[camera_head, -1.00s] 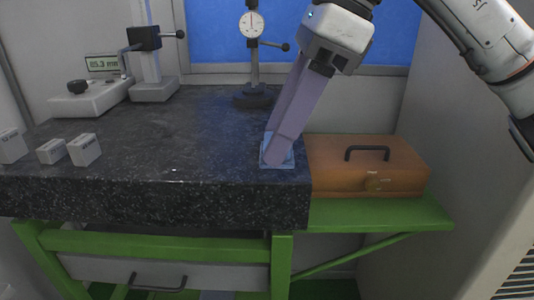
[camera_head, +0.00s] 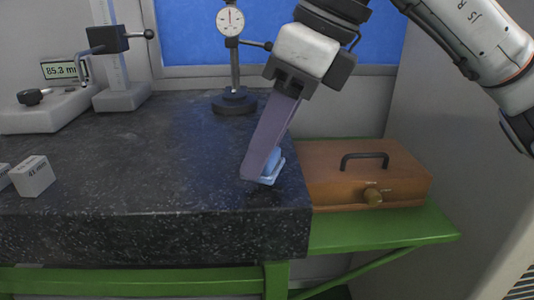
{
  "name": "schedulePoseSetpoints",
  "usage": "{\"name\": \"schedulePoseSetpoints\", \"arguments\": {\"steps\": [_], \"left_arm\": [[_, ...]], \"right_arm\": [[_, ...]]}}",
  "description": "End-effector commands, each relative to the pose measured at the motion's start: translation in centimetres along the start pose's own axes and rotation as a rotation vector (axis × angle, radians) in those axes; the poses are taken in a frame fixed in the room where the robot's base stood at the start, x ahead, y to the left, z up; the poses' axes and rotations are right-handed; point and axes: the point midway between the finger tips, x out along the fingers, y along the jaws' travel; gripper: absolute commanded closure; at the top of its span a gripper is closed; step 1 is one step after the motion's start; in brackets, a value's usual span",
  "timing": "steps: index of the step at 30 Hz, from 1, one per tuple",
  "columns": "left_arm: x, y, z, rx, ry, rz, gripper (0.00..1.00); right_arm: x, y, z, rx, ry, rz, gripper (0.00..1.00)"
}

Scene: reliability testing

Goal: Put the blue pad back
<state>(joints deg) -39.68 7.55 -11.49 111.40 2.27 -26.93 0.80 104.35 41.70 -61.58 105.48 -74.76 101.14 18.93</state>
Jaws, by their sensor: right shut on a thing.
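The blue pad (camera_head: 271,170) is at the right end of the dark granite slab (camera_head: 130,165), near its front right corner. It looks like a light blue square base with a rounded blue top, partly hidden by my finger. My right gripper (camera_head: 256,172) comes down from the upper right and is shut on the pad. The pad is slightly tilted; I cannot tell whether it touches the slab. My left gripper is not in view.
A brown wooden box (camera_head: 330,184) with a black handle stands on a green shelf (camera_head: 400,228) right of the slab. A dial gauge stand (camera_head: 235,103) is behind the gripper. A height gauge (camera_head: 122,97), a digital readout (camera_head: 65,70) and small grey blocks (camera_head: 33,177) stand left. The slab's middle is clear.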

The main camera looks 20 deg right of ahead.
Motion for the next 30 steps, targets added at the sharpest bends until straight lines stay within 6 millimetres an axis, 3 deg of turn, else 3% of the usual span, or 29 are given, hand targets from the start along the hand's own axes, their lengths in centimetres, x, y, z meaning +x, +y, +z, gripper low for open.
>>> {"name": "schedulePoseSetpoints", "arguments": {"steps": [3,14,15,18,30], "left_arm": [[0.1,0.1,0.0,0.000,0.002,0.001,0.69],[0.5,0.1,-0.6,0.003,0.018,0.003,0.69],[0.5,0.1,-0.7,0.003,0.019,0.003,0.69],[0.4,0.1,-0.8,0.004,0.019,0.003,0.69],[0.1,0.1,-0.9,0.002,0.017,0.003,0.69]], "right_arm": [[1.5,0.0,-0.7,0.000,0.002,0.000,0.75],[2.0,0.0,-0.8,0.000,0.000,0.000,0.75],[1.9,0.0,-0.8,0.000,0.000,0.000,0.51],[1.9,0.0,-0.8,0.000,0.000,0.000,0.35],[1.1,0.0,-0.6,0.000,-0.002,-0.001,0.35]]}}
